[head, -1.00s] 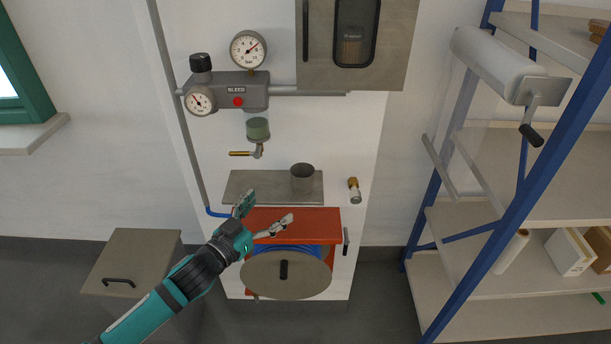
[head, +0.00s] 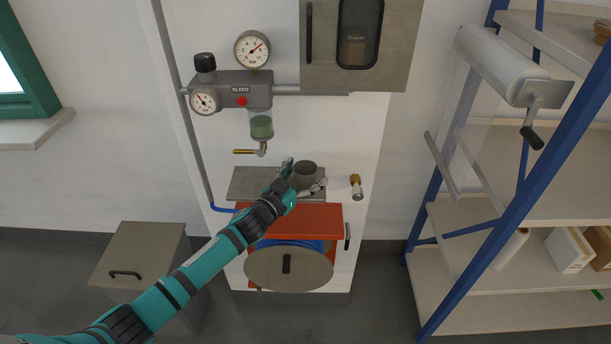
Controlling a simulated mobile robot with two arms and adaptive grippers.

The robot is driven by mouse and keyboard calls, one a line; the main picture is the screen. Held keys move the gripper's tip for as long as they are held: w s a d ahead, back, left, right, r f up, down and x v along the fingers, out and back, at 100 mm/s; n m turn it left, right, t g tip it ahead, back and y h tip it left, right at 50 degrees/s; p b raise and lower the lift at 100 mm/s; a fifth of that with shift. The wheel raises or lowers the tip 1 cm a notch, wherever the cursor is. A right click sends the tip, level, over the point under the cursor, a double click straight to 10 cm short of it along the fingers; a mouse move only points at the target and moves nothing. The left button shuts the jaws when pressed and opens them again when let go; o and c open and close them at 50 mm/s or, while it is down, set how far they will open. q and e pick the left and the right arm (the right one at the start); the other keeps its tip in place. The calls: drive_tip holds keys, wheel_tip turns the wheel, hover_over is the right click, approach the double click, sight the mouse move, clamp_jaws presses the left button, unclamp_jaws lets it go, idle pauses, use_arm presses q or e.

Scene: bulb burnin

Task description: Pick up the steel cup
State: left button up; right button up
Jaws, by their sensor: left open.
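The steel cup (head: 305,174) is a small dark grey cylinder. It stands upright on the grey metal shelf (head: 250,185) on the white wall panel. My left gripper (head: 306,178) is open at the cup, with one finger at the cup's left side and the other in front of its lower right. I cannot tell whether the fingers touch it. The cup's lower part is partly hidden by the gripper. My right gripper is not in view.
Above the shelf are a drain valve with a brass lever (head: 245,151) and a green-filled bowl (head: 261,126). A brass fitting (head: 356,187) hangs to the right. Below are a red bracket (head: 318,217) and a hose reel (head: 310,268). A blue-framed rack (head: 470,255) stands right.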

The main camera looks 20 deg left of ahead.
use_arm(q)
drive_tip(key=shift+w, duration=0.2)
drive_tip(key=c, duration=1.3)
